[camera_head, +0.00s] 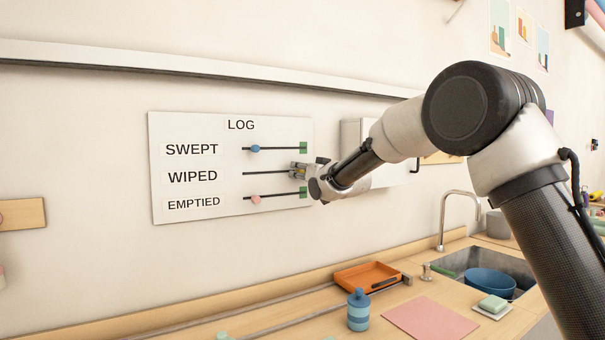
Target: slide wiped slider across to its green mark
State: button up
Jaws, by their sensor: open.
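A white board headed LOG (230,210) hangs on the wall, with rows SWEPT, WIPED and EMPTIED. The WIPED track (265,173) is a dark horizontal line. Its slider knob and its green mark are hidden behind my gripper (296,171), which is at the right end of that track. The gripper is open; I cannot tell whether the knob is between its fingers. The SWEPT row has a blue knob (255,149) near the left of its track and a green mark (303,148) at the right end. The EMPTIED row has a pink knob (256,200) and a green mark (303,192).
A pale wall cabinet (352,135) stands right of the board, behind my arm. Below are an orange tray (367,277), a blue bottle (358,312), a pink mat (430,318) and a sink with a blue bowl (490,283).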

jog(key=v, duration=1.2)
jog(key=shift+f, duration=0.1)
jog(key=s+d+f+g+h, duration=0.2)
jog(key=s+d+f+g, duration=0.1)
jog(key=f, duration=0.5)
jog(key=s+d+f+g+h, duration=0.3)
jog(key=f, duration=0.4)
jog(key=s+d+m+g+h, duration=0.2)
jog(key=s+d, duration=1.3)
jog(key=s, duration=0.3)
jog(key=s+d+f+m+g+h, duration=0.1)
jog(key=s+d+m+g+h, duration=0.1)
jog(key=s+d, duration=1.3)
jog(key=shift+s+d+m+g+h, duration=0.3)
jog(key=shift+s+g+h, duration=0.15)
jog(key=shift+s, duration=1.45)
